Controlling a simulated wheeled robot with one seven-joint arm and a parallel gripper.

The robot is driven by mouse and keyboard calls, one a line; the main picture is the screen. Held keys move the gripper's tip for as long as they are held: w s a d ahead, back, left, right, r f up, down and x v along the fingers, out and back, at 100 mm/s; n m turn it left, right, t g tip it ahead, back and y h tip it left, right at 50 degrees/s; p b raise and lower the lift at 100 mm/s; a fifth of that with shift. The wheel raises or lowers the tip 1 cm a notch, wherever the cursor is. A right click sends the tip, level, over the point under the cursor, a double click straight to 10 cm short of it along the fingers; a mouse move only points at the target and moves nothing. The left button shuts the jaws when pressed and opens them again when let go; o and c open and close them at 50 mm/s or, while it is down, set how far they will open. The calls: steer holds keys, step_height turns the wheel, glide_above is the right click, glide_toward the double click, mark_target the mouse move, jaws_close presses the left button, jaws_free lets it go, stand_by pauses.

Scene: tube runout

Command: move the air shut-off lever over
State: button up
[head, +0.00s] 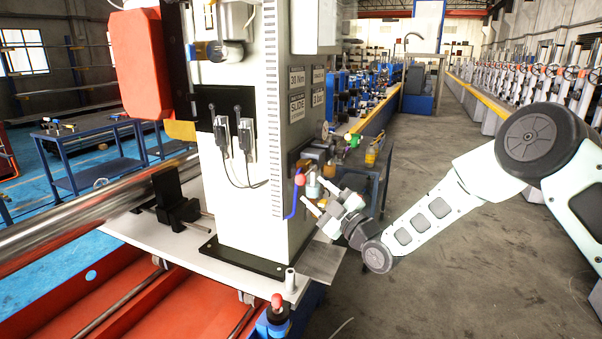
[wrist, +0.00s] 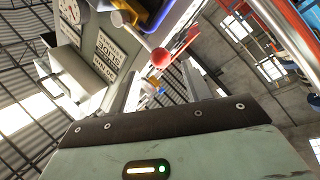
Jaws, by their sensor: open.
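A red ball knob (head: 300,179) shows at the right side of the white column, just above a blue curved piece (head: 293,208). My gripper (head: 314,192) is open, with its fingertips close to the right of the knob. The lever's pivot is not clear.
The white column (head: 240,150) with labels stands on a pale base plate (head: 150,235). A red-topped post (head: 277,302) rises at the front. A blue workbench (head: 90,150) is at left. The grey floor (head: 420,270) to the right is open.

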mark_target(301, 180)
steer(key=p+x, duration=0.2)
steer(key=x, duration=0.4)
steer(key=shift+w+a, duration=0.25)
steer(key=shift+a, duration=0.05)
jaws_close()
